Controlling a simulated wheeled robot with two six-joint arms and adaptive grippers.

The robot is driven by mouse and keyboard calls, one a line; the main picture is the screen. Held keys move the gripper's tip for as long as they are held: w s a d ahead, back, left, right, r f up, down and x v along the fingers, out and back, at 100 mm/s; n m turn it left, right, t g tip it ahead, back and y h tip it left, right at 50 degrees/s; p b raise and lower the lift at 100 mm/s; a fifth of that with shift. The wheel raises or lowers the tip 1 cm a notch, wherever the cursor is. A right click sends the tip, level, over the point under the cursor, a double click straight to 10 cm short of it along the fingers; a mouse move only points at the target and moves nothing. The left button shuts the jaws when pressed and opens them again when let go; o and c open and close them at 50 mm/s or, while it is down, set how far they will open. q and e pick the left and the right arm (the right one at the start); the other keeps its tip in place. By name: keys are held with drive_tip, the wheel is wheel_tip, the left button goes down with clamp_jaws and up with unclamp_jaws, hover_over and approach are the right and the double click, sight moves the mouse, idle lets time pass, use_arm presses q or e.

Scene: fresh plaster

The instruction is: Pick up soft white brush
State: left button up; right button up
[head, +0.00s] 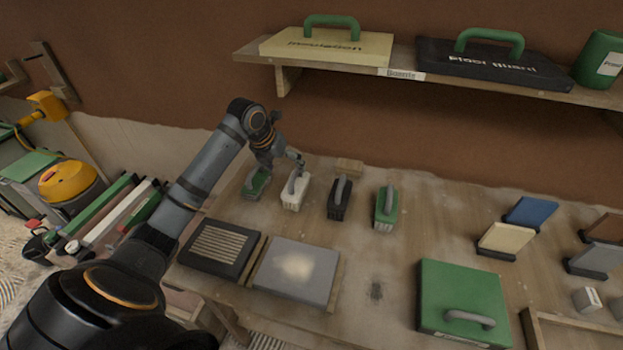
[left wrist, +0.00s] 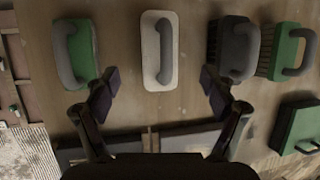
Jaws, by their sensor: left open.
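The soft white brush (head: 295,192) stands in the row of brushes at the back of the wooden table, with a grey handle on top. In the left wrist view the white brush (left wrist: 152,50) lies ahead of the fingers, roughly between them. My left gripper (head: 283,162) hangs above and near the white brush. In the left wrist view my left gripper (left wrist: 158,82) has its fingers spread wide with nothing between the tips. My right gripper is not in view.
A green brush (head: 257,184) stands left of the white one, a black brush (head: 340,199) and another green brush (head: 386,208) right. A dark ribbed board (head: 219,249) and a grey board (head: 296,272) lie in front. A shelf (head: 420,76) runs above.

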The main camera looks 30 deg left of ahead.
sight(296, 182)
use_arm(q)
drive_tip(key=shift+s+r, duration=0.15)
drive_tip(key=shift+s, duration=0.1)
drive_tip(key=x, duration=0.3)
drive_tip(key=shift+s, duration=0.25)
drive_tip(key=shift+x, duration=0.75)
drive_tip(key=shift+w+f+p, duration=0.35)
drive_tip(key=shift+f, duration=0.2)
drive_tip(key=x, duration=0.4)
drive_tip(key=shift+w+d+r+p, duration=0.1)
drive_tip(key=shift+w+p, duration=0.15)
drive_tip(key=shift+p, duration=0.05)
drive_tip(key=shift+w+f, duration=0.1)
drive_tip(key=shift+f, duration=0.1)
drive_tip(key=c, duration=1.3)
drive_tip(key=shift+c, duration=0.2)
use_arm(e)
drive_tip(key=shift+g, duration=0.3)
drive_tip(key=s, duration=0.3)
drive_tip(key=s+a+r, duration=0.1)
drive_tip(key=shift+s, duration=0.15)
